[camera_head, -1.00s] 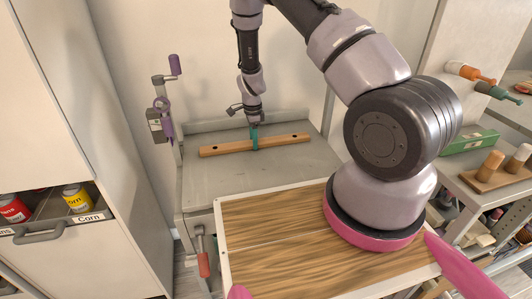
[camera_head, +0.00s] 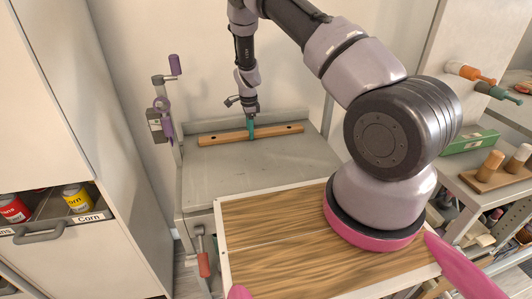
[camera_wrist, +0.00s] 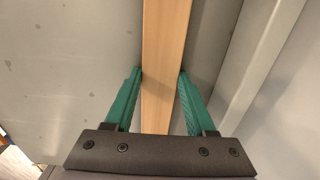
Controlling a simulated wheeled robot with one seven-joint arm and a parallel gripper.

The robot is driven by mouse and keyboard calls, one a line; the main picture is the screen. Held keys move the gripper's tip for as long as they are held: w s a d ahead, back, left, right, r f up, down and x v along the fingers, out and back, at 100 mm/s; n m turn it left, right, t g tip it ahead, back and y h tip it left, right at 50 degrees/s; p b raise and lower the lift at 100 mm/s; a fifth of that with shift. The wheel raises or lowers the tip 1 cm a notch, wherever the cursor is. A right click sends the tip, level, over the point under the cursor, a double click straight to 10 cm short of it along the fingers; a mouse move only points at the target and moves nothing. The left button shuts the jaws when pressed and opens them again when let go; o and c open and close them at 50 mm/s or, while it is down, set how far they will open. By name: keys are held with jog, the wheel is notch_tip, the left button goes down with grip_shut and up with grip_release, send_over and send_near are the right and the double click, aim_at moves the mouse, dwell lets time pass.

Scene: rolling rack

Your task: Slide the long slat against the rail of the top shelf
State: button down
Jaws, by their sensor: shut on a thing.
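The long slat (camera_head: 222,138) is a narrow wooden bar with dark holes near its ends. It lies across the grey top shelf (camera_head: 250,170), close to the raised rail (camera_head: 285,117) along the back. My gripper (camera_head: 252,131) reaches down from above and is shut on the slat near its middle. In the wrist view the green fingers (camera_wrist: 159,80) stand on both sides of the slat (camera_wrist: 165,35), with the rail (camera_wrist: 265,60) to the right and a strip of grey shelf between.
A hand crank with a purple grip (camera_head: 174,65) stands at the shelf's left edge. A red-handled tool (camera_head: 204,264) hangs at the front. The front of the shelf is clear. A cabinet with cans (camera_head: 76,197) is at left; a side bench holds a green box (camera_head: 467,142).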

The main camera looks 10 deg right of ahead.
jog(key=shift+w, duration=2.15)
jog(key=shift+w+r, duration=0.1)
jog(key=shift+c, duration=0.8)
grip_release()
notch_tip(320, 180, up, 11)
